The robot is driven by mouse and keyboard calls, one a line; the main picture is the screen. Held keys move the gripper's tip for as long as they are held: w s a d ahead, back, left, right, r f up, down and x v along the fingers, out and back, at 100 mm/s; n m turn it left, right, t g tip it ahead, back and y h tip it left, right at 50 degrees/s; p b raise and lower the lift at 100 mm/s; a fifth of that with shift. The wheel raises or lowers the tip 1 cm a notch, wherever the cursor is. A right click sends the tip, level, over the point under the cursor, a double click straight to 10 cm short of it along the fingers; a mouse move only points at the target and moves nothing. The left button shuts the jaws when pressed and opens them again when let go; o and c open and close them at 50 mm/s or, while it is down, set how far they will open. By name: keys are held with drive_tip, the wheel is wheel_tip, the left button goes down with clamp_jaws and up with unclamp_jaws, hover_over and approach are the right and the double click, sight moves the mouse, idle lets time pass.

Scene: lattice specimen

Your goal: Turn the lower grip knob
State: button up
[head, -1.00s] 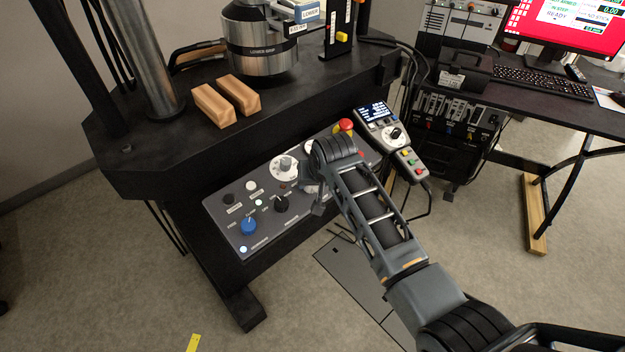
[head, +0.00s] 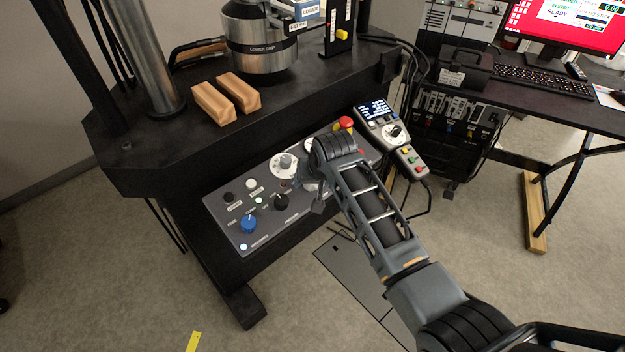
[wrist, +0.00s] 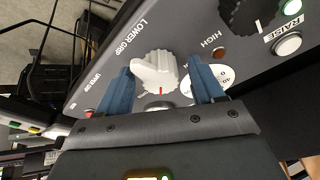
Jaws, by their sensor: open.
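The lower grip knob (wrist: 155,72) is white with a red pointer mark, next to the printed words LOWER GRIP in the wrist view. My gripper (wrist: 161,66) is open, with one blue finger on each side of the knob. A gap shows between the knob and the right finger; the left finger is close to the knob, and I cannot tell whether it touches. In the head view my gripper is over the middle of the sloping control panel (head: 238,217), and my wrist hides much of that area, including most of the knob.
Wooden blocks (head: 213,103) lie on the machine table above.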

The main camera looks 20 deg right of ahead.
drive_tip(key=v, duration=0.7)
drive_tip(key=shift+r, duration=0.15)
idle(0.7)
drive_tip(key=s+f+n+t, duration=0.1)
drive_tip(key=s+f+t, duration=0.15)
drive_tip(key=s, duration=1.05)
drive_tip(key=s+f+n+t, duration=0.15)
drive_tip(key=s+f, duration=0.25)
drive_tip(key=s, duration=0.9)
drive_tip(key=s+r+n+t, duration=0.1)
drive_tip(key=s+r+t, duration=0.4)
drive_tip(key=s+r, duration=1.4)
drive_tip(key=shift+b+v, duration=0.45)
drive_tip(key=shift+v, duration=0.3)
